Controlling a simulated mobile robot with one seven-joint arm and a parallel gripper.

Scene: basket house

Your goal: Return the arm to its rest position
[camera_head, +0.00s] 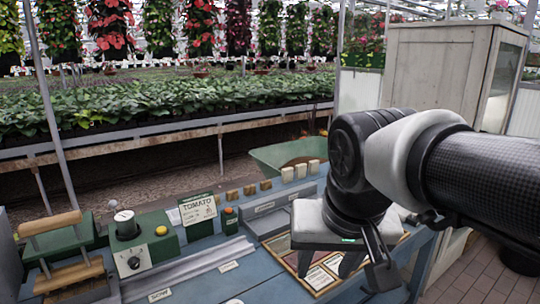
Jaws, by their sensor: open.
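My arm comes in from the right, with a black forearm and a white-and-black wrist. My gripper (328,266) points down, with its dark fingers apart and nothing seen between them. It is over a wood-framed board with several cards (318,277) on the blue bench (240,284). I cannot tell how far the fingertips are above the board. The hand hides part of the board and the bench behind it.
A green box with a dial (133,262), a TOMATO sign (198,209) and a wooden-handled device (62,262) stand on the bench's left. Small blocks (287,174) line the back, before a green bin (270,158). A cabinet (425,70) stands behind the arm; brick floor (485,280) is right.

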